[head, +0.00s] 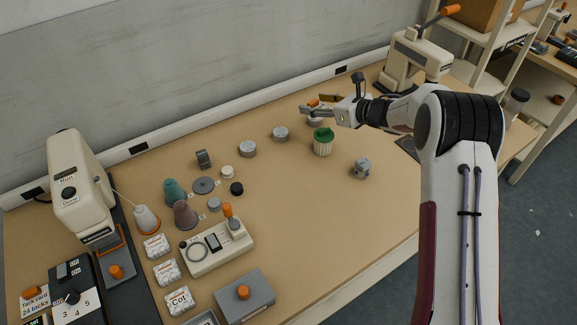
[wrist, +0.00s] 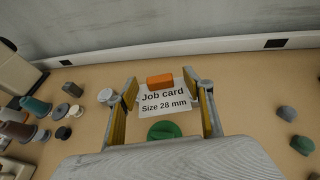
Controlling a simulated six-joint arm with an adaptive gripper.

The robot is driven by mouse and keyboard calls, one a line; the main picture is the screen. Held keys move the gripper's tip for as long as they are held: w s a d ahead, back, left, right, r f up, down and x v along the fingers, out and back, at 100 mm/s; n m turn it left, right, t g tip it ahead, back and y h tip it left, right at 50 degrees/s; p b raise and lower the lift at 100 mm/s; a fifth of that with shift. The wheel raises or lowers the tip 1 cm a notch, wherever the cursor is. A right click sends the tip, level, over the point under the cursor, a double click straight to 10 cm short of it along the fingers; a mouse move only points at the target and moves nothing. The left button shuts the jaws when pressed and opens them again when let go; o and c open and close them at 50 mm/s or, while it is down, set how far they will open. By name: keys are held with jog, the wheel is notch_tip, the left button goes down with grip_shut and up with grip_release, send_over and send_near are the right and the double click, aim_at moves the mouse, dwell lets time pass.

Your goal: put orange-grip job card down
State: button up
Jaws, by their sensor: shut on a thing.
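The orange-grip job card shows in the wrist view as a white card (wrist: 164,104) reading "Job card Size 28 mm", with an orange grip (wrist: 160,80) at its top edge. My gripper (head: 320,102) is shut on the card, its fingers (wrist: 161,84) standing on either side of the orange grip in the wrist view. In the head view the orange grip (head: 313,103) shows between the fingers, above the back of the bench. The card's contact with the bench cannot be told.
Round grey tins (head: 281,133) lie to the left. A grey block (head: 362,168) is to the right. Bare bench (head: 310,205) lies in front.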

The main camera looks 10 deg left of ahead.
jog(key=s+a+n+g, duration=0.1)
jog(key=s+a+g, duration=0.1)
jog(key=s+a, duration=0.45)
jog(key=n+y, duration=0.1)
send_over(287, 166)
jog(key=shift+f, duration=1.2)
jog(key=shift+f, duration=3.15)
jog(key=shift+f, duration=1.85)
jog(key=shift+f, duration=0.1)
jog(key=o, duration=0.9)
